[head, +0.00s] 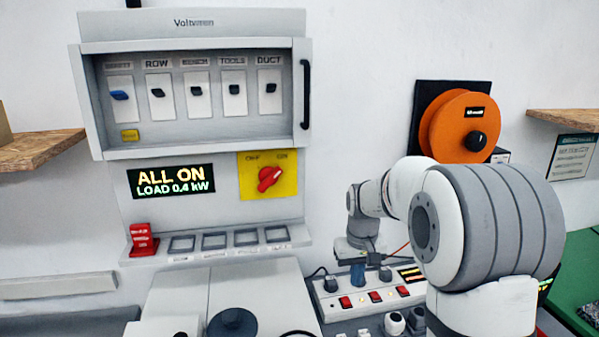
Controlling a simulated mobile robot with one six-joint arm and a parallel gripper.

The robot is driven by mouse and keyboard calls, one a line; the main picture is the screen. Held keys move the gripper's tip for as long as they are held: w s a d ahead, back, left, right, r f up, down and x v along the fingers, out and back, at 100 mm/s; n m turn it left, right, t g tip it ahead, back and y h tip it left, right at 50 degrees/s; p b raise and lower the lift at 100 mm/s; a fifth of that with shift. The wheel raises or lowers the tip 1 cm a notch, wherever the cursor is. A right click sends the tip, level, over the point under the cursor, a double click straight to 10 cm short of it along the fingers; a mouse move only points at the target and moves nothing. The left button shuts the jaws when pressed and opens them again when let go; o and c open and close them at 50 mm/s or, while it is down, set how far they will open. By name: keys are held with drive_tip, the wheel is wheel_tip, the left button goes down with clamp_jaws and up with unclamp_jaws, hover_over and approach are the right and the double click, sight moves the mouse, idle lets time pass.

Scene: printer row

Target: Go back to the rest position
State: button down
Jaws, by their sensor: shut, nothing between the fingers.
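My arm reaches in from the right, and my gripper (357,270) points down over the back of a white power strip (330,308). The gripper is small in the picture, and its fingers look closed with nothing held. A blue part shows at the fingertips; I cannot tell whether it touches the strip. The strip has several red switches (375,297) and dark plugs (330,284). My large grey and white arm joint hides the strip's right end.
A grey panel (195,20) with several switches, a black side handle (305,95) and a red rotary knob (270,178) is at left. Its display (171,182) reads ALL ON. An orange reel (447,125) hangs behind my arm. Shelves (35,148) flank the wall.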

drive_tip(key=s+r+m+t, duration=0.1)
drive_tip(key=s+r, duration=0.1)
drive_tip(key=s, duration=1.1)
drive_tip(key=s+r+t, duration=0.1)
drive_tip(key=s+r, duration=0.2)
drive_tip(key=s, duration=1)
drive_tip(key=shift+d+m+t, duration=0.3)
drive_tip(key=shift+m, duration=0.1)
drive_tip(key=w+r+n+g+b, duration=0.1)
drive_tip(key=w+r+g, duration=0.15)
drive_tip(key=w, duration=1.45)
drive_tip(key=w+f, duration=0.3)
drive_tip(key=w, duration=0.5)
drive_tip(key=w+a+f+n+b, duration=0.1)
drive_tip(key=w+f, duration=0.2)
drive_tip(key=w, duration=0.6)
drive_tip(key=shift+a+g+b, duration=0.3)
drive_tip(key=shift+g, duration=0.05)
drive_tip(key=shift+w, duration=0.1)
